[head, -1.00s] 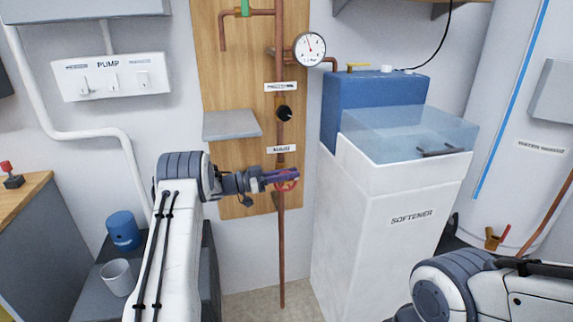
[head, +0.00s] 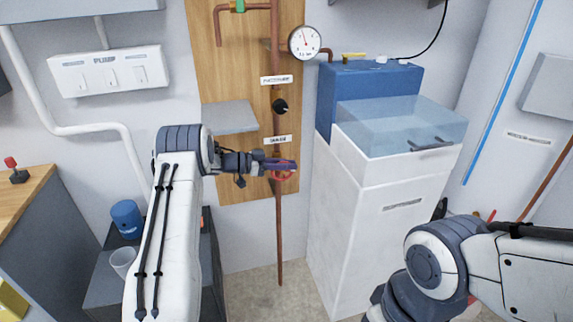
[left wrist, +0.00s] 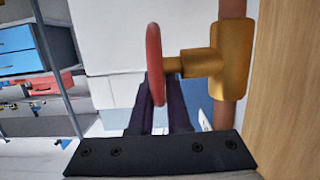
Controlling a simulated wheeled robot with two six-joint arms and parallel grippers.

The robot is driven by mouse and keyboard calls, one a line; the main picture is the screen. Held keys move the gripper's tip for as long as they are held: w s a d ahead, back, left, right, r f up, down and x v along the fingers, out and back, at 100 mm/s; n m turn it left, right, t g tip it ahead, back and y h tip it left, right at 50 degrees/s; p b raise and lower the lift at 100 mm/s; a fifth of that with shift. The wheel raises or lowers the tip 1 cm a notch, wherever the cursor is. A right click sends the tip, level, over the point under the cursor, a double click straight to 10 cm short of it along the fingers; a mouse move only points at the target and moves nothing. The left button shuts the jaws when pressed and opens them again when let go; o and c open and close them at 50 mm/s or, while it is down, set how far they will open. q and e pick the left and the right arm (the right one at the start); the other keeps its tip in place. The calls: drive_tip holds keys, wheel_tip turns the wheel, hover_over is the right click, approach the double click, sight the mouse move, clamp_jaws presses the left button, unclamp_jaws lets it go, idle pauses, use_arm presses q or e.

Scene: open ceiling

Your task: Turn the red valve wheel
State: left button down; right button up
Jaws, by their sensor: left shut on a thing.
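The red valve wheel (head: 284,174) sits on the copper pipe that runs down the wooden board. In the left wrist view the wheel (left wrist: 155,66) shows edge-on, on a short stem from a brass valve body (left wrist: 232,62). My left gripper (head: 282,166) is at the wheel, its dark fingers across it and hiding part of its rim. In the left wrist view the gripper's fingers (left wrist: 160,108) are shut on the lower part of the wheel. My right arm shows at the lower right of the head view, but its gripper is out of view.
A grey shelf (head: 229,117) juts from the board above my left forearm. A black knob (head: 280,107) and a pressure gauge (head: 304,42) sit higher up. The white softener cabinet (head: 370,215) stands close on the right. A blue mug (head: 126,216) is at lower left.

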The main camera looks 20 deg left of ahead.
use_arm(q)
drive_tip(key=c, duration=0.9)
unclamp_jaws()
drive_tip(key=shift+s+f, duration=0.1)
drive_tip(key=v, duration=1)
drive_tip(key=shift+s+a+p, duration=0.15)
drive_tip(key=shift+a+p, duration=0.05)
drive_tip(key=shift+p, duration=0.2)
